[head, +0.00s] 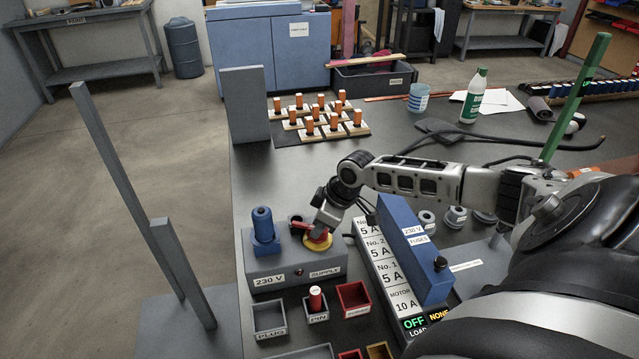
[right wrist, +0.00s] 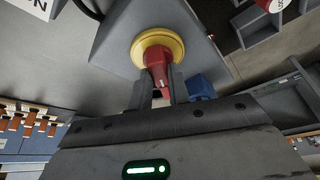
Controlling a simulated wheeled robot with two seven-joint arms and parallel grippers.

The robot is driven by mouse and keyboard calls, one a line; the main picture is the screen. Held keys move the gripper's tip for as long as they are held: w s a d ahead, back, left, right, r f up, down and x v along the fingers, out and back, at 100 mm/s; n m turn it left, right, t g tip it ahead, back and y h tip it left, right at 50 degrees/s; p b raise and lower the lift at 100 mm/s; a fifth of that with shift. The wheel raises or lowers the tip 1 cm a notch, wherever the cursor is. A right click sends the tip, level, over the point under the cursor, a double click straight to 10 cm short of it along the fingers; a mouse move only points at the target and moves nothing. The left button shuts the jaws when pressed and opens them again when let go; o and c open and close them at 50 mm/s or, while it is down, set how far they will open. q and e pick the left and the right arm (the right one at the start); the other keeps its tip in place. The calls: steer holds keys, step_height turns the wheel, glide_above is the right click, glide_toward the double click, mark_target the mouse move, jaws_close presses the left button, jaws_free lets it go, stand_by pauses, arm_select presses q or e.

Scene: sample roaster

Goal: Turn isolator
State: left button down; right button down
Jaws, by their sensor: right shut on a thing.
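The isolator is a red handle (head: 310,228) on a yellow round base (head: 318,241), on top of the grey supply box (head: 305,270) labelled "230 V" and "SUPPLY". My right gripper (head: 321,222) reaches down to it from the right in the head view. In the right wrist view the red handle (right wrist: 158,70) sits between my right fingers (right wrist: 162,86), which are shut on it, and the yellow base (right wrist: 157,47) lies just beyond. My left gripper is not in view.
A blue plug (head: 263,230) stands on the supply box left of the isolator. The blue fuse cover (head: 415,248) and labelled fuse panel (head: 377,255) are close on the right. Small trays, one holding a red pin (head: 315,299), lie in front. Orange-topped blocks (head: 310,125) stand behind.

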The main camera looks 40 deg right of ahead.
steer(key=n+b, duration=0.1)
steer(key=n, duration=0.1)
steer(key=shift+w+f+n+g+y, duration=0.1)
steer(key=shift+n+g+y, duration=0.2)
steer(key=shift+n+y, duration=0.1)
steer(key=shift+d+n+g+b, duration=0.1)
steer(key=shift+n+g+b, duration=0.25)
steer(key=shift+n, duration=0.25)
steer(key=shift+n+y+b, duration=0.4)
steer(key=shift+n, duration=0.4)
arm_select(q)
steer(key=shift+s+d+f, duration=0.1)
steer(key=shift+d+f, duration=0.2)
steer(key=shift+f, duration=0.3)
arm_select(e)
steer(key=shift+n+g, duration=0.25)
steer(key=shift+n, duration=0.05)
steer(key=c, duration=1.3)
jaws_free()
steer(key=shift+r, duration=0.2)
